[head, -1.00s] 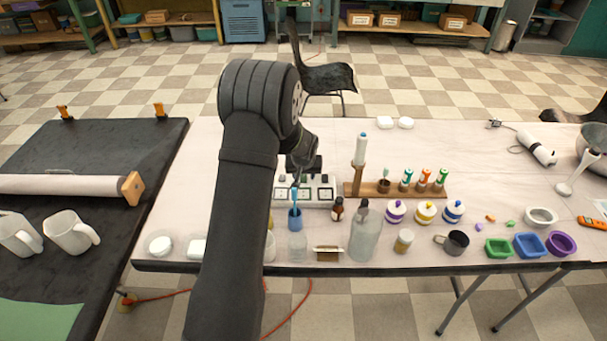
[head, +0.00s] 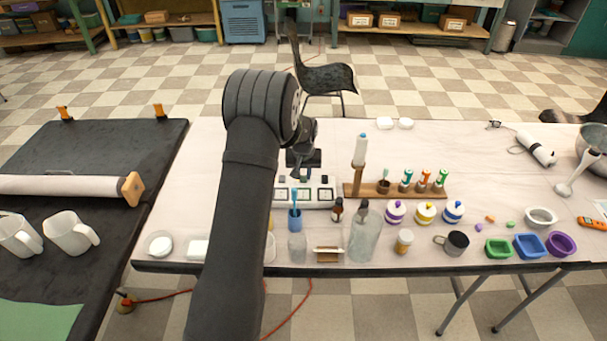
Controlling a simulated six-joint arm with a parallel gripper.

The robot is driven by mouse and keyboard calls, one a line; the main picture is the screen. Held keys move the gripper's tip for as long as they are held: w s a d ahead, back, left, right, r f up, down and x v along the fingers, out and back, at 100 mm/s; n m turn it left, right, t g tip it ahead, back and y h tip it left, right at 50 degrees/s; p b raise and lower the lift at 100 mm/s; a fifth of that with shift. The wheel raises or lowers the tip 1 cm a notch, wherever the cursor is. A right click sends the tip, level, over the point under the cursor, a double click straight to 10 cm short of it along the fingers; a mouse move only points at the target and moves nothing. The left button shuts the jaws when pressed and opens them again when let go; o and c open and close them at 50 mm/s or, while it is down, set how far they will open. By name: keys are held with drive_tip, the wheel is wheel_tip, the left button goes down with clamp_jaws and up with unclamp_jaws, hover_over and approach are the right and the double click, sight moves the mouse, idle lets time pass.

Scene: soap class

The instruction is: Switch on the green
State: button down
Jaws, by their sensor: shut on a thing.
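A pale switch panel (head: 331,203) lies on the table behind the blue cup, with several framed squares along its front and small dark parts along its back. The frames look greenish, but I cannot tell which is the green switch or whether any is on. My gripper (head: 304,174) is above the back of the panel, pointing down. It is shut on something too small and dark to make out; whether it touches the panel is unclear. My arm hides part of the panel's left side.
A wooden rack (head: 356,184) with upright tubes is right of the panel. Free table lies behind.

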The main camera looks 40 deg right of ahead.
idle(0.4)
drive_tip(key=c, duration=1.3)
unclamp_jaws()
drive_tip(key=r, duration=0.5)
drive_tip(key=s+a+r, duration=0.1)
drive_tip(key=r, duration=1.1)
drive_tip(key=shift+s+a+r, duration=0.15)
drive_tip(key=shift+s+a, duration=0.1)
drive_tip(key=shift+a, duration=0.05)
drive_tip(key=f, duration=0.5)
drive_tip(key=w+d+f, duration=0.1)
drive_tip(key=f, duration=1.1)
drive_tip(key=shift+w+d+f, duration=0.2)
drive_tip(key=shift+w+d, duration=0.1)
drive_tip(key=shift+d, duration=0.05)
